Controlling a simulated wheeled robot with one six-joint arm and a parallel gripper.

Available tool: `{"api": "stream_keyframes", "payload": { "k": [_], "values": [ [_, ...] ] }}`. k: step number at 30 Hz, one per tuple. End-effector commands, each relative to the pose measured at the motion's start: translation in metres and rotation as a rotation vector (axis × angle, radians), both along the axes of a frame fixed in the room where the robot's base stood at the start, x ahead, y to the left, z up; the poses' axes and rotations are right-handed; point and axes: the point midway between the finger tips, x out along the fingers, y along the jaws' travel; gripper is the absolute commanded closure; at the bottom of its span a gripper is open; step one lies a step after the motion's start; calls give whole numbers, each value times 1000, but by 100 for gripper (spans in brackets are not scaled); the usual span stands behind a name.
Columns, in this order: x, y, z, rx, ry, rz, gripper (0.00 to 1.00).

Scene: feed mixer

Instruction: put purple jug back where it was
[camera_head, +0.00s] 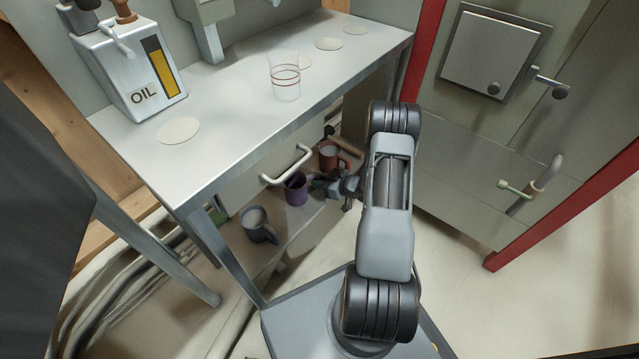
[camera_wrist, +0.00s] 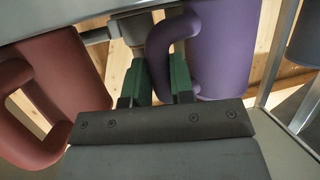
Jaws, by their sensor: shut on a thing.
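The purple jug (camera_head: 296,190) is at the lower shelf under the metal table, between a red jug (camera_head: 331,155) and a grey-blue jug (camera_head: 257,226). My gripper (camera_head: 318,185) reaches in from the right and is shut on the purple jug's handle. In the wrist view the green fingers (camera_wrist: 166,78) are at both sides of the handle, with the purple jug's body (camera_wrist: 225,45) to the right. The red jug (camera_wrist: 62,75) is close on the left there. Whether the purple jug's base touches the shelf is not clear.
The table top (camera_head: 235,125) above holds an oil dispenser (camera_head: 135,75), a clear beaker (camera_head: 286,82) and several pale discs (camera_head: 178,130). A pale bar handle (camera_head: 287,167) is just above the jugs. A table leg (camera_head: 222,255) stands left of the lower shelf (camera_head: 285,240).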

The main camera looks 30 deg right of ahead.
Motion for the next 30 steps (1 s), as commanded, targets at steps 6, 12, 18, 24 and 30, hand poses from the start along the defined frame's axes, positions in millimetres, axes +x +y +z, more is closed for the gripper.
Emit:
{"api": "stream_keyframes", "payload": {
  "k": [6,12,18,24,30],
  "values": [
    [0,0,0,1,-1,0,100],
    [0,0,-2,0,0,0,66],
    [0,0,-2,0,0,0,52],
    [0,0,0,-1,-1,0,52],
    [-14,-12,11,0,0,-4,52]
  ]
}}
